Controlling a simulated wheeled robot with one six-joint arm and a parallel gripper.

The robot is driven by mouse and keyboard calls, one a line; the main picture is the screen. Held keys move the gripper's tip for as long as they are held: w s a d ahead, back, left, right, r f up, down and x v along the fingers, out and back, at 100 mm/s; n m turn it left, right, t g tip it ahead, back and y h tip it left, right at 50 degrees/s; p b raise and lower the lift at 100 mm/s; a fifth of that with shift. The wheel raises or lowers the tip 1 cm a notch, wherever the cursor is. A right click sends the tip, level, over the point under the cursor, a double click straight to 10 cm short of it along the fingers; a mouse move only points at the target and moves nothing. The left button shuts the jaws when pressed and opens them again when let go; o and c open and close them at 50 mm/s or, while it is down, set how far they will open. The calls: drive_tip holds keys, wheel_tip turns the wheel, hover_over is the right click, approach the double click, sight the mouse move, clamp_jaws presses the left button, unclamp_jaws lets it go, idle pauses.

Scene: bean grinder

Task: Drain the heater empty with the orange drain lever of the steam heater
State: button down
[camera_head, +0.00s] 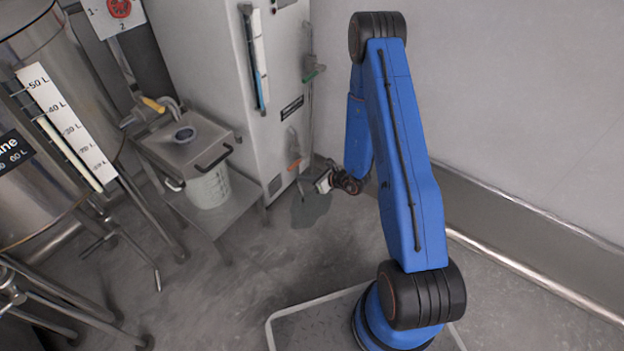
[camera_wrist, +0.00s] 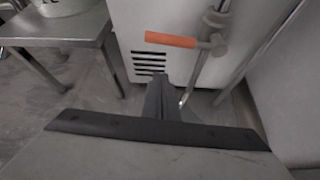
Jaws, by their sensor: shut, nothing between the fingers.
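The steam heater (camera_head: 215,45) is a tall pale cabinet at the back, with a level gauge (camera_head: 262,88) showing blue in its lower part. Its orange drain lever (camera_head: 295,164) is low on the front. In the wrist view the lever (camera_wrist: 170,40) points left, roughly level, from a valve on a metal pipe. My gripper (camera_head: 324,184) is just right of and below the lever in the head view, apart from it. In the wrist view my gripper (camera_wrist: 165,95) is shut and empty, below the lever; its wide dark housing hides the lower part.
A green lever (camera_head: 313,73) sits higher on the heater's right pipe. A metal table (camera_head: 240,190) at left holds a white bucket (camera_head: 209,188). A steel tank (camera_head: 55,100) stands further left. A dark patch (camera_head: 310,209) marks the floor below the lever. The wall is close at right.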

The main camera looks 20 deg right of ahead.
drive_tip(key=shift+w+a+r, duration=0.5)
drive_tip(key=shift+w+r, duration=0.1)
drive_tip(key=shift+w, duration=0.15)
drive_tip(key=shift+w+a+r, duration=0.45)
drive_tip(key=shift+w+r, duration=0.1)
drive_tip(key=shift+w, duration=0.2)
drive_tip(key=shift+r+m+g+y, duration=0.3)
drive_tip(key=shift+r+m, duration=0.1)
drive_tip(key=shift+r, duration=0.05)
drive_tip(key=w+d+r+m+g+y, duration=0.1)
drive_tip(key=w+d+r+m+y, duration=0.3)
drive_tip(key=m, duration=0.5)
drive_tip(key=shift+w+d+r+g+y, duration=0.35)
drive_tip(key=shift+d+r+y, duration=0.75)
drive_tip(key=shift+r+y, duration=0.7)
drive_tip(key=shift+d, duration=0.1)
drive_tip(key=shift+s, duration=0.1)
